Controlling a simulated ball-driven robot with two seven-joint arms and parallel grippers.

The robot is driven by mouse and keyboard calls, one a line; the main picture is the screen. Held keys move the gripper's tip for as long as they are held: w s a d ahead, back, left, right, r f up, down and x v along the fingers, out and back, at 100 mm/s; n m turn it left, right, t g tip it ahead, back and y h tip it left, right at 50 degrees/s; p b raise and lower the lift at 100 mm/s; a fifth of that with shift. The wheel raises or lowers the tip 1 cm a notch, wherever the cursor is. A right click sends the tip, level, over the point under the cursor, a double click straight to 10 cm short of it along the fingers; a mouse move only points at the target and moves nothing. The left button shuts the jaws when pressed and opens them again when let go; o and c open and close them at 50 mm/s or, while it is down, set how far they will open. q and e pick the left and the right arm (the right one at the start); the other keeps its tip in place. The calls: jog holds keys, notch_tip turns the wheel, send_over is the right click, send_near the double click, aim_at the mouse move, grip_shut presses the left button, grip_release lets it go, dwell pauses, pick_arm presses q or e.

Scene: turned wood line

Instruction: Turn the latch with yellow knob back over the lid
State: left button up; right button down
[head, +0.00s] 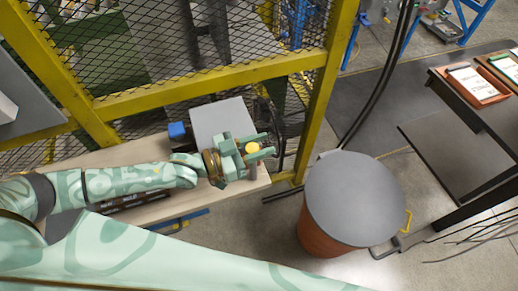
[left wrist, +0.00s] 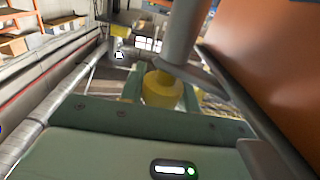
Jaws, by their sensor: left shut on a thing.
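My left gripper (head: 258,147) reaches in from the left over the end of the pale wooden bench. Its fingers are shut around the yellow knob (head: 252,147), whose top shows between them. The knob also shows in the left wrist view (left wrist: 162,90), against a grey post. The latch's arm is mostly hidden under the gripper, so its exact angle cannot be told. A flat grey lid-like panel (head: 222,117) lies just behind the gripper. My right gripper is not in view.
A yellow-framed mesh fence (head: 210,82) runs behind the bench (head: 150,212). A blue block (head: 177,130) sits beside the grey panel. An orange drum with a grey top (head: 355,195) stands to the right. A dark table (head: 480,105) is at the far right.

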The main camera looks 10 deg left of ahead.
pick_arm(q)
jog(key=shift+s+d+f+m+g+h+b, duration=0.1)
jog(key=shift+s+f+m+g+h+b, duration=0.05)
jog(key=shift+m+g+h+b, duration=0.6)
jog(key=o, duration=1)
jog(key=shift+c, duration=0.2)
jog(key=b+v, duration=0.1)
jog(key=v, duration=1.5)
jog(key=shift+r, duration=0.45)
